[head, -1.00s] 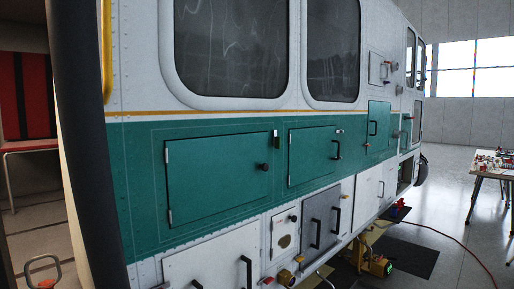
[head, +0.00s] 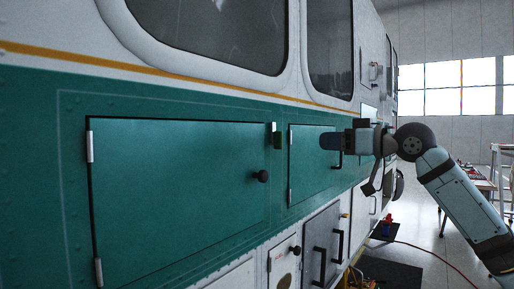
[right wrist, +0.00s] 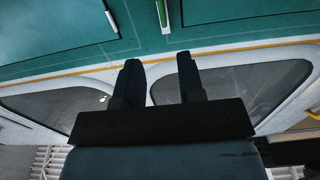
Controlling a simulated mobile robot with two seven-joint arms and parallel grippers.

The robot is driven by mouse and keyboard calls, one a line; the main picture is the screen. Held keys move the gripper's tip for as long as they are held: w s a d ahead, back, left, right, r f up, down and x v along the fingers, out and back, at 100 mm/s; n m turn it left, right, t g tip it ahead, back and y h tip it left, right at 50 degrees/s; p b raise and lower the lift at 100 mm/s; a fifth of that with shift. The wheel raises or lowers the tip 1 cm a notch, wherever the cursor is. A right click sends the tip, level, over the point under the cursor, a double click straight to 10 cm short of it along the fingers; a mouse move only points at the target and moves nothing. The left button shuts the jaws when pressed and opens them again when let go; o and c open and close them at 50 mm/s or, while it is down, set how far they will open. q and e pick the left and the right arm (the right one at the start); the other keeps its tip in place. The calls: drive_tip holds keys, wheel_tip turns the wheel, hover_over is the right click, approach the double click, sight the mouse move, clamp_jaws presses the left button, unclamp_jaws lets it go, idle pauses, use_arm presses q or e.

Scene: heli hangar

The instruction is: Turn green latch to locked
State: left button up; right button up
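The green latch (head: 277,140) is a small upright piece with a pale upper part, at the top right corner of the large teal door (head: 180,185) on the helicopter's side. In the right wrist view the latch (right wrist: 162,13) shows at the top edge, partly cut off, beyond the fingers. My right gripper (head: 324,141) is to the right of the latch in the head view, in front of the smaller teal door, and apart from the latch. In the right wrist view its two fingers (right wrist: 160,78) are spread with nothing between them. My left gripper is out of view.
A black knob (head: 262,176) sits on the large door below the latch. The smaller teal door (head: 305,170) has a dark handle, partly behind my gripper. Grey doors with black handles (head: 319,262) are below. A table (head: 480,178) stands at the right on open floor.

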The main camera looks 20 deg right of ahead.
sight(282, 136)
drive_tip(key=x, duration=0.4)
drive_tip(key=r+p+x, duration=0.1)
drive_tip(key=x, duration=0.3)
drive_tip(key=p+x, duration=0.1)
drive_tip(key=x, duration=0.4)
drive_tip(key=shift+s+a+r, duration=0.1)
drive_tip(key=shift+a+r, duration=0.05)
drive_tip(key=shift+a, duration=0.15)
clamp_jaws()
